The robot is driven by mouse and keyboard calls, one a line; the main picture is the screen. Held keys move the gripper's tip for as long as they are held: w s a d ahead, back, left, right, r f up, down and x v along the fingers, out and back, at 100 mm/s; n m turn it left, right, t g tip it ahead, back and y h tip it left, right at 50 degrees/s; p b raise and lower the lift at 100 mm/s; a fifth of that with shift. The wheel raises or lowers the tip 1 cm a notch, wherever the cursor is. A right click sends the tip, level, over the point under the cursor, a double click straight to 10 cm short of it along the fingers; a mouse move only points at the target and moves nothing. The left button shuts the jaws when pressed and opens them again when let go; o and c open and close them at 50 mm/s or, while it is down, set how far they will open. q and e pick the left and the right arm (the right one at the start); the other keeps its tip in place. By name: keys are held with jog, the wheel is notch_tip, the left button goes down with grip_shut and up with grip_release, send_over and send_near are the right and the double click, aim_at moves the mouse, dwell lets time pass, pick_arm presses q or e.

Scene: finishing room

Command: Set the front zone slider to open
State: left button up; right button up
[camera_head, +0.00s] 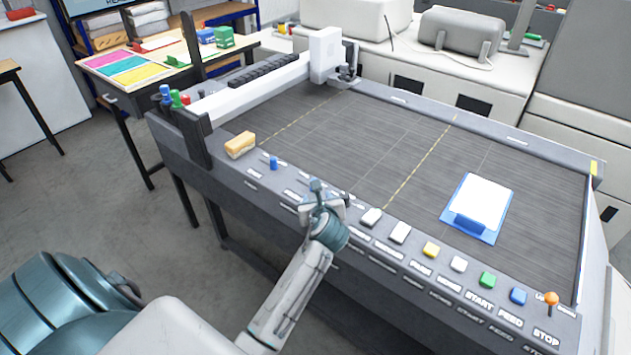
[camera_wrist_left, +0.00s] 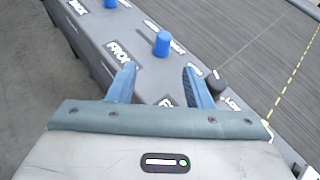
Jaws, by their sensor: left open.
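My left gripper (camera_head: 318,190) is over the front control strip of the flatbed table in the head view. In the left wrist view its two blue fingers (camera_wrist_left: 158,72) are apart, with nothing between them. A blue knob (camera_wrist_left: 162,43) stands upright just beyond the fingertips, near a partly covered label starting "FRO". A second blue knob (camera_wrist_left: 110,3) is cut off at the top edge, near a label that seems to read "BACK". One blue knob (camera_head: 273,162) shows in the head view; I cannot tell which of the two it is. My right gripper is out of view.
A black knob (camera_wrist_left: 215,82) stands right of the fingers. A yellow sponge (camera_head: 240,145) lies on the strip's left end. Several coloured buttons and an orange-topped lever (camera_head: 550,299) line the right. A blue clipboard (camera_head: 469,225) lies on the otherwise mostly clear bed.

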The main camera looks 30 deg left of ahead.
pick_arm(q)
jog(key=shift+w+r+m, duration=0.25)
jog(key=shift+w+m, duration=0.15)
jog(key=shift+w+a+f, duration=0.1)
jog(key=shift+w+a, duration=0.1)
jog(key=shift+w, duration=0.1)
jog(key=p+x, duration=0.2)
jog(key=x, duration=0.8)
jog(key=shift+w+a, duration=0.2)
jog(key=shift+c, duration=0.5)
